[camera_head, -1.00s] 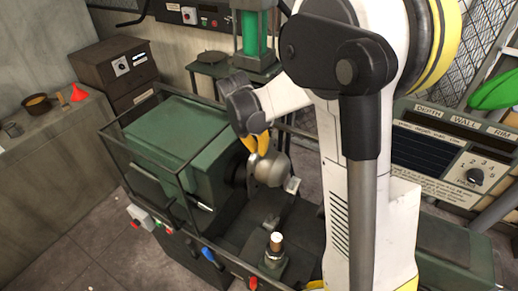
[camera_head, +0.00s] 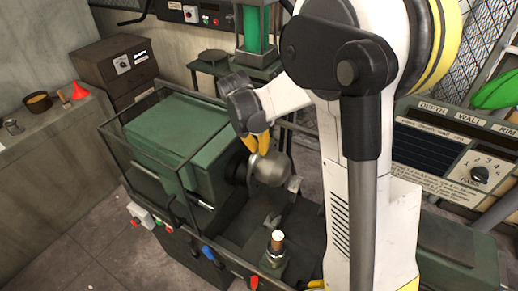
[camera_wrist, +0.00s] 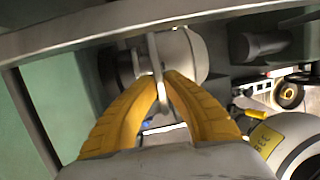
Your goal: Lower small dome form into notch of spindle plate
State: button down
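The small dome form (camera_head: 272,169) is a grey metallic rounded piece. It hangs at the tips of my gripper's (camera_head: 258,151) yellow fingers, close to the right side of the green headstock. In the wrist view my gripper (camera_wrist: 162,78) is closed on a thin grey flange of the dome form (camera_wrist: 155,52), whose pale rounded body (camera_wrist: 185,55) lies just beyond. The dark spindle plate (camera_head: 236,168) faces the dome from the left. The notch is hidden, and I cannot tell whether the dome touches the plate.
The green headstock (camera_head: 170,135) stands left inside a dark guard frame (camera_head: 112,135). A post with a white top (camera_head: 277,242) stands in front on the machine bed. My own arm covers the right middle. A control panel (camera_head: 450,150) stands at the right.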

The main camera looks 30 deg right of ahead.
aim_at(259, 163)
jog(key=shift+f, duration=0.15)
jog(key=shift+f+b, duration=0.4)
jog(key=shift+b, duration=0.1)
jog(key=shift+f+b, duration=0.35)
jog(key=shift+f, duration=0.05)
dwell(0.4)
jog(key=shift+f+b, duration=0.6)
jog(key=shift+f, duration=0.15)
jog(key=shift+f, duration=0.3)
jog(key=shift+f+b, duration=1.1)
jog(key=shift+b, duration=0.05)
jog(key=shift+f, duration=0.15)
jog(key=shift+f+b, duration=0.7)
jog(key=shift+b, duration=0.05)
